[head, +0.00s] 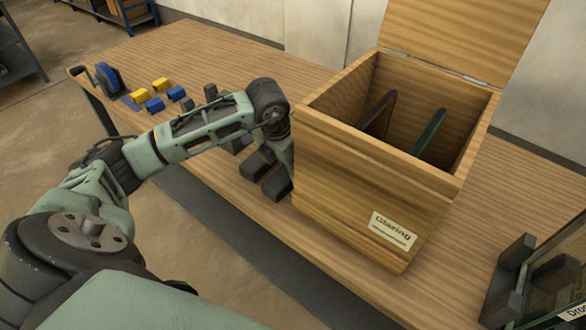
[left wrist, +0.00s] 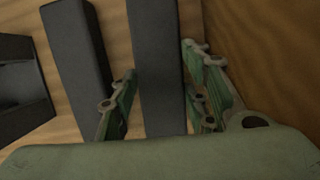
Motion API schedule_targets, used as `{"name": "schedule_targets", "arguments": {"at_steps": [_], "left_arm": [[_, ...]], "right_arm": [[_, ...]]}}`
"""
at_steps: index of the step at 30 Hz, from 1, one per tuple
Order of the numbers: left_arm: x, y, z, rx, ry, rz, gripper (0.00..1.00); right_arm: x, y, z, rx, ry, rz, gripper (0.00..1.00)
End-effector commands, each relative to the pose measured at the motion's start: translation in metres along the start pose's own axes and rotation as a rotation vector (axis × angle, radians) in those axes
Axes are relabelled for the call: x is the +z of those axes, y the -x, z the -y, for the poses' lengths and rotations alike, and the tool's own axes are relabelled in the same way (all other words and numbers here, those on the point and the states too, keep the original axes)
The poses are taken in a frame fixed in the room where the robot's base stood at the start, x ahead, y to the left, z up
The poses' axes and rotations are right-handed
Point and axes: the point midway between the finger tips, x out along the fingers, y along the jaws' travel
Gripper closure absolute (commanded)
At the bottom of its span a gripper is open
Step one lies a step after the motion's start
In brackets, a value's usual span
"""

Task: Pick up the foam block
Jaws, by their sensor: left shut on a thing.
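Dark grey foam blocks lie on the wooden table beside the box. My left gripper (left wrist: 160,95) has its green fingers on both sides of one foam block (left wrist: 157,45) and is shut on it. In the head view that block (head: 277,184) is low at the box's left side, and my left gripper (head: 285,152) is partly hidden by its own wrist. A second foam block (left wrist: 78,55) lies close to the left of the held one; it also shows in the head view (head: 258,162). My right gripper is not in view.
An open wooden box (head: 345,205) labelled "Glazing" stands right beside my left gripper, with dark panels inside. Yellow and blue blocks (head: 160,85) and a blue reel (head: 108,78) lie at the far left. A dark holder (head: 508,280) with a glass pane stands at bottom right.

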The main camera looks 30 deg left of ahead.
Motion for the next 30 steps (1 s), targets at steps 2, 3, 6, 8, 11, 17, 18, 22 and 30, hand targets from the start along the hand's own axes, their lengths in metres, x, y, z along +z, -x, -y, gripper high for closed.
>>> {"name": "schedule_targets", "arguments": {"at_steps": [2,3,6,8,11,17,18,22,30], "left_arm": [[0.001,0.001,0.0,0.0,0.0,0.001,0.76],[0.001,0.002,0.0,0.0,0.0,0.001,0.76],[0.003,0.008,0.0,0.001,0.0,0.003,0.76],[0.005,0.014,0.0,0.0,0.0,0.004,0.76],[0.01,0.028,-0.001,0.002,0.0,0.006,0.76],[0.027,0.08,0.0,0.001,-0.001,0.01,0.76],[0.031,0.093,0.0,0.001,0.0,0.011,0.76],[0.044,0.135,0.0,0.0,0.0,0.011,0.76],[0.067,0.214,0.001,-0.001,-0.001,0.007,0.76]], "right_arm": [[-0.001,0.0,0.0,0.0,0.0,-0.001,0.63],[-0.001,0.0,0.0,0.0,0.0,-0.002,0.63],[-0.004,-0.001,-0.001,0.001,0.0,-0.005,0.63],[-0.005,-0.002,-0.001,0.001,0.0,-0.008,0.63],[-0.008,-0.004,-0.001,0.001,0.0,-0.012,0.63],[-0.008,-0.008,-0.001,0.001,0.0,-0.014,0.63],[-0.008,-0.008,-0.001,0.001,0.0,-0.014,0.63],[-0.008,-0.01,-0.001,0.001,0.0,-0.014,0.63],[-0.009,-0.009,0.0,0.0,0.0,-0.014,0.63]]}}
